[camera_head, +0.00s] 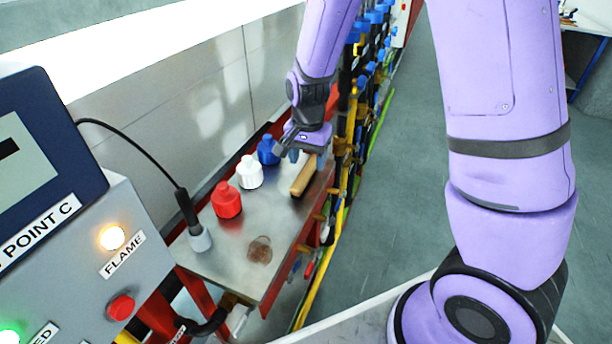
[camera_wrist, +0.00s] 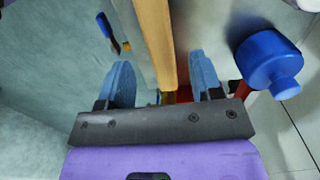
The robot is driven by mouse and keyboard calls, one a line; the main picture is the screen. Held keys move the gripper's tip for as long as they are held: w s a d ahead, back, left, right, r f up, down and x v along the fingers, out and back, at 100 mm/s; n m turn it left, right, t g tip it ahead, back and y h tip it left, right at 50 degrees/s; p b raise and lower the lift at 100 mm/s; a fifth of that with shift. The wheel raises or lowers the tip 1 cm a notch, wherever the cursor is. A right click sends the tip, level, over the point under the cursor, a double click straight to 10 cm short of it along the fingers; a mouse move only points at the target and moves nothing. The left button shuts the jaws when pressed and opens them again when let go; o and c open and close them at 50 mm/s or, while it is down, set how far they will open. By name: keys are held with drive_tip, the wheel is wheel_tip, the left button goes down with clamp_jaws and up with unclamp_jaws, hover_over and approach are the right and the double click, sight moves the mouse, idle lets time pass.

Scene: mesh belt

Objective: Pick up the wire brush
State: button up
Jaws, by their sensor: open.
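The wire brush (camera_head: 304,176) lies on the metal table, its long wooden handle near the table's right edge. Its bristles are not clearly seen. My gripper (camera_head: 292,150) is just beyond the brush's far end, over the far part of the table. In the wrist view, the brush's wooden handle (camera_wrist: 156,40) runs down from the top edge between the two blue fingers of my gripper (camera_wrist: 163,78). The fingers are apart, with a gap on each side of the handle. I cannot tell how far the fingers are above the brush.
Red (camera_head: 227,201), white (camera_head: 250,173) and blue (camera_head: 268,151) bottles stand in a row left of the brush. The blue bottle also shows in the wrist view (camera_wrist: 268,62). A corded tool (camera_head: 190,220) and a brown stain (camera_head: 260,249) are nearer. Pipes and valves run along the right.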

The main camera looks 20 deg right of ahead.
sight(306, 170)
drive_tip(key=shift+a+f, duration=0.2)
drive_tip(key=shift+f, duration=2.15)
drive_tip(key=shift+c, duration=0.4)
drive_tip(key=c, duration=1)
drive_tip(key=shift+r, duration=0.15)
